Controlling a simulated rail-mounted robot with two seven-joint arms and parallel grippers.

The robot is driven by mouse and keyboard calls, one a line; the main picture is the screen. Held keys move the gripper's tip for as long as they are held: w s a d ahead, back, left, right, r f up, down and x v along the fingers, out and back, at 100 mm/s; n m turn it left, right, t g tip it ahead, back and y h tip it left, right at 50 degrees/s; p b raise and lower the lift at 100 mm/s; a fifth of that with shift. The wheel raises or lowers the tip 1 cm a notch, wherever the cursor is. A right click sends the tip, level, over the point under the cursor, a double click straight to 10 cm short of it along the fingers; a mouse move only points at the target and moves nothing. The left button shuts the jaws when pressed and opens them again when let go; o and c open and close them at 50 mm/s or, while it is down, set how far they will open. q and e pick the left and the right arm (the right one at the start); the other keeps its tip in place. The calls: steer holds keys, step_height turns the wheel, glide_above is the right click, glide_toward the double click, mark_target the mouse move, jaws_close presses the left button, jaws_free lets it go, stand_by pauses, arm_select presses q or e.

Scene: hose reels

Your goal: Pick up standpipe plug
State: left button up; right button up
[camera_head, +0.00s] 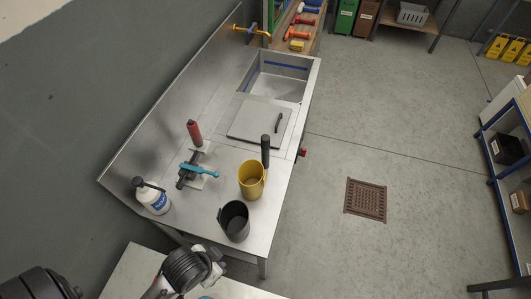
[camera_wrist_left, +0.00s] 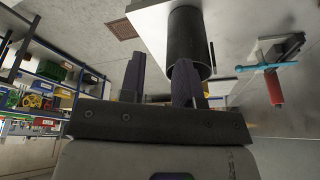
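A tall black cylinder, which looks like the standpipe plug (camera_head: 265,150), stands upright on the steel bench just beyond a yellow mug (camera_head: 251,182). I cannot tell whether it touches the mug. My left gripper (camera_wrist_left: 158,80) is open and empty in the left wrist view, which is roughly upside down. A dark cylinder, apparently the dark mug (camera_head: 235,222), shows there close to its right finger (camera_wrist_left: 188,40). The plug cannot be made out in that view. In the head view parts of my arm are at the bottom, but no fingertips are clear. My right gripper is not seen.
A flat cover (camera_head: 250,129) lies before the sink (camera_head: 280,82). A wall runs along the left; open floor with a drain (camera_head: 366,200) lies right.

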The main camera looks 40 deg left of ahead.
arm_select(q)
steer(key=o, duration=0.6)
steer(key=shift+o, duration=0.4)
